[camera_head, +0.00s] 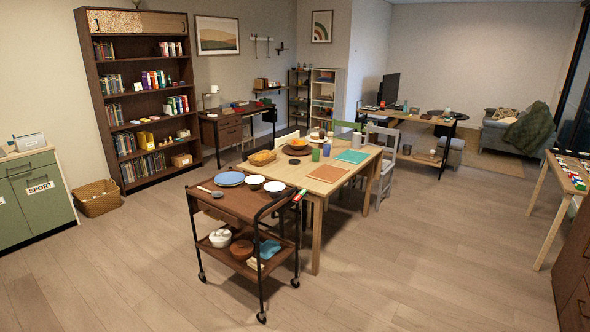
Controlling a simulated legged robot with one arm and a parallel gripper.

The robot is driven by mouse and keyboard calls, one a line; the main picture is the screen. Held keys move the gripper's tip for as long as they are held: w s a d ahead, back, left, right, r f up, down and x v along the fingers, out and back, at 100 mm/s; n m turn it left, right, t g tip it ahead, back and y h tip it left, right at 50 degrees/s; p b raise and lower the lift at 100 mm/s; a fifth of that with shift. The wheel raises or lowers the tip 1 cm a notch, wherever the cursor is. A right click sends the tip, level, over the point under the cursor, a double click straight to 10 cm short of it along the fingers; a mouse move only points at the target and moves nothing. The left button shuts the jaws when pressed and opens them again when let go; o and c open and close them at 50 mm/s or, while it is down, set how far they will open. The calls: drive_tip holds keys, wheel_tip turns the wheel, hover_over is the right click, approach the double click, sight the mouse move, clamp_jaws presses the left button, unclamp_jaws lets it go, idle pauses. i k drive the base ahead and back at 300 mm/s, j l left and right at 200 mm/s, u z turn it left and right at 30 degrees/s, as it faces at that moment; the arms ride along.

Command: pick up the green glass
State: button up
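A small green glass (316,155) stands upright on the wooden dining table (310,187) in the middle of the room. A blue glass (327,149) stands just behind it and to its right. My gripper and arm are not in this view. The glass is small in the picture and some way off.
A dark two-shelf cart (233,202) with plates and bowls stands against the table's near left side. Chairs (386,160) stand at the table's right and far sides. A wicker basket (98,198) sits left. The wooden floor (420,255) is clear in front and right.

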sight(316, 156)
drive_tip(key=i+l+z, duration=0.1)
drive_tip(key=i+z, duration=0.2)
drive_tip(key=i, duration=0.3)
drive_tip(key=i+z, duration=0.3)
drive_tip(key=i, duration=0.35)
drive_tip(key=i+j+z, duration=0.3)
drive_tip(key=i, duration=0.3)
drive_tip(key=i+j+u, duration=0.1)
drive_tip(key=i+u, duration=0.25)
drive_tip(key=i, duration=0.25)
drive_tip(key=i+u, duration=0.3)
drive_tip(key=i, duration=0.3)
drive_tip(key=i+l+u, duration=0.35)
drive_tip(key=i, duration=0.25)
drive_tip(key=i+j, duration=0.2)
drive_tip(key=i, duration=0.2)
drive_tip(key=i+j+z, duration=0.1)
drive_tip(key=i, duration=0.25)
drive_tip(key=i+j, duration=0.25)
drive_tip(key=i, duration=0.15)
